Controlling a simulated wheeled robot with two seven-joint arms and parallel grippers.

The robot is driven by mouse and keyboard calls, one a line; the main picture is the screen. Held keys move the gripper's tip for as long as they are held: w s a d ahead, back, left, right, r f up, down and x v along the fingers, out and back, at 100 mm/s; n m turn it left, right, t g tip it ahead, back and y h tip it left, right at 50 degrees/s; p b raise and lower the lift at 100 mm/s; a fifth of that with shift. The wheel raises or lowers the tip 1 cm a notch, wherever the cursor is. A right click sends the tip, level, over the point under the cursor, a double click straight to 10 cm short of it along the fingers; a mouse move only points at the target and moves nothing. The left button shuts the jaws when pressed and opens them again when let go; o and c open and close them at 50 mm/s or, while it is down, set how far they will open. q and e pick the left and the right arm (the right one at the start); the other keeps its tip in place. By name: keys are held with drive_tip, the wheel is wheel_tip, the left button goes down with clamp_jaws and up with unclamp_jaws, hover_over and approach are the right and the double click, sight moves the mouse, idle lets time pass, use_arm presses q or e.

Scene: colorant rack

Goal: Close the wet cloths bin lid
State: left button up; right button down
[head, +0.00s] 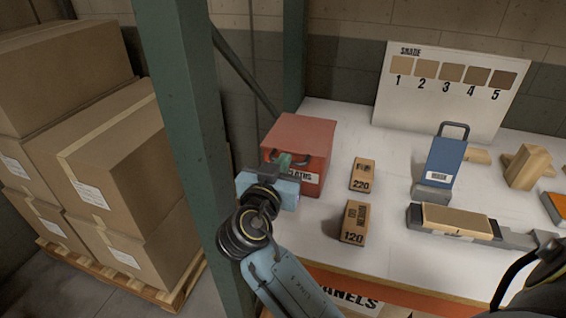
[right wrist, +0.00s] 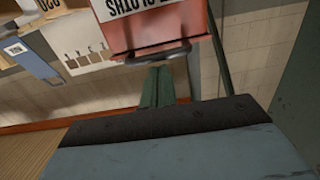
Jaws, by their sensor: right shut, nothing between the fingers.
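The red wet cloths bin (head: 312,135) stands at the left end of the white table, with a white label reading "CLOTHS" on its front. Its red top looks flat, with no gap that I can make out. A dark bar handle (right wrist: 150,57) sits above the label on the front. My right gripper (head: 284,160) is shut and empty, its green fingertips at the bin's front by the handle. The gripper hides part of the handle and label. In the right wrist view the bin appears upside down beyond the fingers; contact is unclear. My left gripper is not in view.
A green post (head: 183,130) rises just left of the bin. Sanding blocks marked 220 (head: 363,175) and 120 (head: 354,222) stand to its right. Cartons (head: 110,160) are stacked at left.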

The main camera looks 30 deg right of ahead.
drive_tip(key=s+a+r, duration=0.4)
drive_tip(key=s+a, duration=0.3)
drive_tip(key=a, duration=0.1)
drive_tip(key=shift+r, duration=0.15)
